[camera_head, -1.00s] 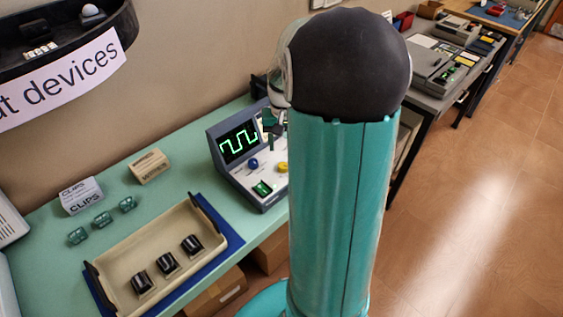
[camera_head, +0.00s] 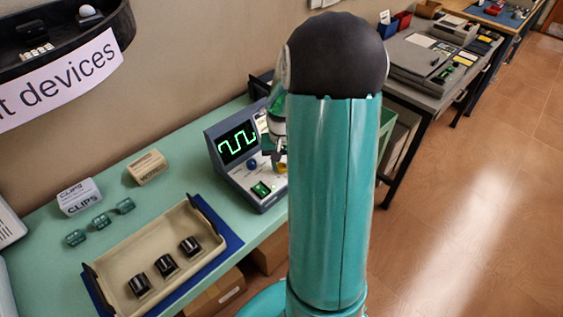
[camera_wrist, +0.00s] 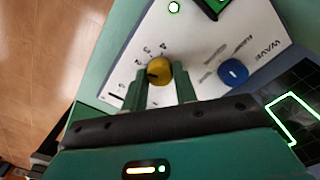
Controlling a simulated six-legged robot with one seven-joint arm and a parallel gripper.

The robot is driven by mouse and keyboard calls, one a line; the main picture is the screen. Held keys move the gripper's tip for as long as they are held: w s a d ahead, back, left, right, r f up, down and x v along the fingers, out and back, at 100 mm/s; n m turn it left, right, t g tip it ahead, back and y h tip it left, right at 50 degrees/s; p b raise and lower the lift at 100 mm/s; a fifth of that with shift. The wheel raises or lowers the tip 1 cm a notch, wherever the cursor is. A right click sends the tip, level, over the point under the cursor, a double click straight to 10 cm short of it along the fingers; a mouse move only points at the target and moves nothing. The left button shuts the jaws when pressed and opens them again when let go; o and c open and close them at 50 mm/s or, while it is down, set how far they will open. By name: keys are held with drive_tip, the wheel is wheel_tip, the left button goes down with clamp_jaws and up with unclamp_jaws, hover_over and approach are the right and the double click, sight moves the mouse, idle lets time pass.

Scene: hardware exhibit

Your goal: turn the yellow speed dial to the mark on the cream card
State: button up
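The yellow speed dial (camera_wrist: 158,69) sits on the white sloping panel of a grey device, with printed numbers around its far side. A dark mark shows on its left part; the exact setting is too small to read. In the head view only a bit of the dial (camera_head: 281,168) shows below my gripper (camera_head: 275,150). In the wrist view my gripper (camera_wrist: 162,82) is open, its two green fingers pointing at the dial, one tip at each side. I cannot tell whether they touch it.
A blue knob (camera_wrist: 233,72) and a green-lit switch (camera_head: 261,188) share the panel, beside a screen (camera_head: 237,143) with a green wave. Open floor lies right.

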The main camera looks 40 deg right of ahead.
drive_tip(key=shift+c, duration=0.7)
drive_tip(key=shift+m, duration=0.3)
drive_tip(key=m, duration=0.7)
drive_tip(key=shift+m, duration=0.4)
drive_tip(key=m, duration=0.3)
drive_tip(key=shift+m, duration=2.3)
drive_tip(key=o, duration=1)
drive_tip(key=shift+c, duration=0.2)
